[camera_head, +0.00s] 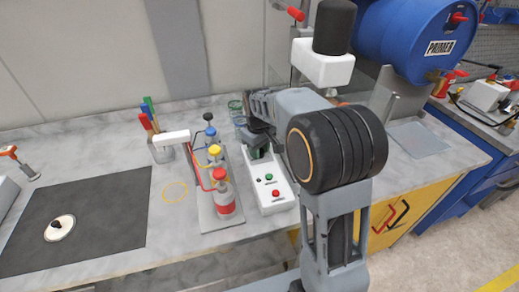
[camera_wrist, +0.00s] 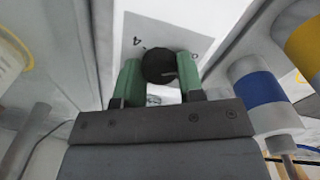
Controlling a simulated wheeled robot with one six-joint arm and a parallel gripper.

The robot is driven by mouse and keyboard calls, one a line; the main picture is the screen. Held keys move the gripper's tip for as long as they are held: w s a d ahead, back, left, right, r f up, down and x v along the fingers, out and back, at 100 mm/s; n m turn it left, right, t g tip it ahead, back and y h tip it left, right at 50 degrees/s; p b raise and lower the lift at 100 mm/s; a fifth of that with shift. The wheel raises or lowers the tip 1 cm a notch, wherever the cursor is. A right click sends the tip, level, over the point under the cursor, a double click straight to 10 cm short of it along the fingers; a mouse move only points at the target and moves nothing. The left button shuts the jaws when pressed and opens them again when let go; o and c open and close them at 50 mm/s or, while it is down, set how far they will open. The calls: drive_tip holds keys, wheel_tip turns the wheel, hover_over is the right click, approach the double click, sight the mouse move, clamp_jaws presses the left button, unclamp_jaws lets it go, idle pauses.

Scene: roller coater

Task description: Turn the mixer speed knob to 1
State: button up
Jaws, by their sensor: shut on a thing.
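The mixer speed knob (camera_wrist: 158,66) is a round black knob on a pale grey dial plate (camera_wrist: 205,28) in the wrist view. A "4" shows at its upper left and another mark, partly hidden, at its right. A light pointer line on the knob seems to point right. My gripper (camera_wrist: 160,80) has its green fingers shut on the knob, one on each side. In the head view my gripper (camera_head: 258,150) reaches down to the far end of the white control box (camera_head: 275,206), and my arm hides the knob there.
The box's near end has a green button (camera_head: 269,177) and a red button (camera_head: 276,193). A white mixer head (camera_head: 322,64) and blue drum (camera_head: 415,38) are behind.

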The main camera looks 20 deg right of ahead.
drive_tip(key=shift+c, duration=1.2)
drive_tip(key=m+p, duration=0.1)
drive_tip(key=m, duration=0.4)
drive_tip(key=m+p, duration=0.1)
drive_tip(key=m, duration=0.5)
drive_tip(key=shift+m, duration=0.3)
drive_tip(key=shift+w, duration=0.1)
drive_tip(key=o, duration=0.9)
